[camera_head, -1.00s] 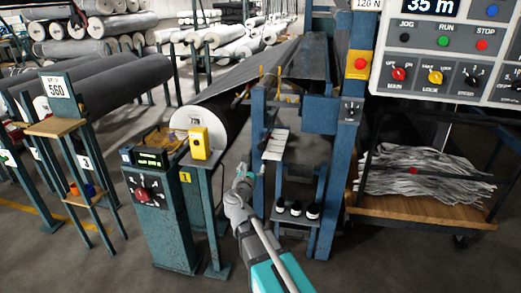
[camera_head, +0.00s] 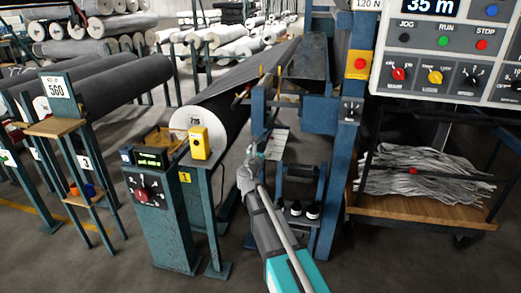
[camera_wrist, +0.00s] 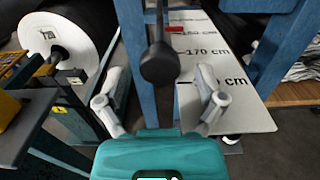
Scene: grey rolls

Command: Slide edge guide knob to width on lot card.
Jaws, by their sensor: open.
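The dark edge guide knob (camera_wrist: 160,65) hangs on a dark stem in the wrist view. It lies ahead of my gripper (camera_wrist: 161,80), between the two open fingers in the picture; I see no grip on it. Behind it is a pale scale plate (camera_wrist: 228,112) with lines marked in cm, one reading 170 cm. A small red marker (camera_wrist: 175,30) sits near a higher line. In the head view my gripper (camera_head: 257,153) is at the front of the scale plate (camera_head: 279,143), and the knob is too small to tell. A card (camera_head: 57,87) reading 560 stands at left.
A blue post (camera_head: 335,170) stands right of my arm. A yellow box (camera_head: 200,142) on a stand and a control pedestal (camera_head: 160,215) are at left. A large fabric roll (camera_head: 190,118) is behind them. A cart (camera_head: 430,208) with scraps is at right.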

